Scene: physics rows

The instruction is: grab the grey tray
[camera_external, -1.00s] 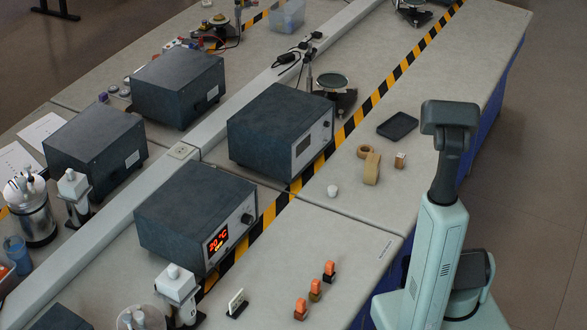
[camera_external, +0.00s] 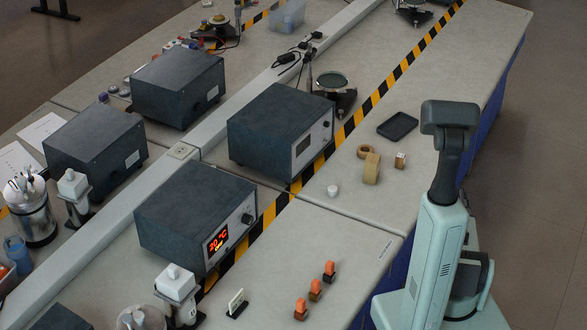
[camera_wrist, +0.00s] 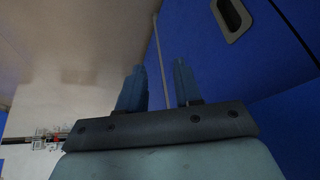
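The tray (camera_external: 398,126) is dark grey, shallow and rectangular. It lies flat on the bench near the right edge in the external view, left of my upright arm. My gripper cannot be made out in the external view. In the wrist view my gripper (camera_wrist: 159,70) shows two blue-grey fingers standing apart with nothing between them. The wrist view faces blue panels and a pale surface. The tray does not show there, so the gripper is away from it.
A tan ring (camera_external: 364,151), a tan block (camera_external: 371,168) and a small cube (camera_external: 400,160) stand near the tray. A white cup-like piece (camera_external: 333,190) and orange-topped blocks (camera_external: 316,290) are nearer. Dark instrument boxes (camera_external: 281,130) stand left of the striped tape.

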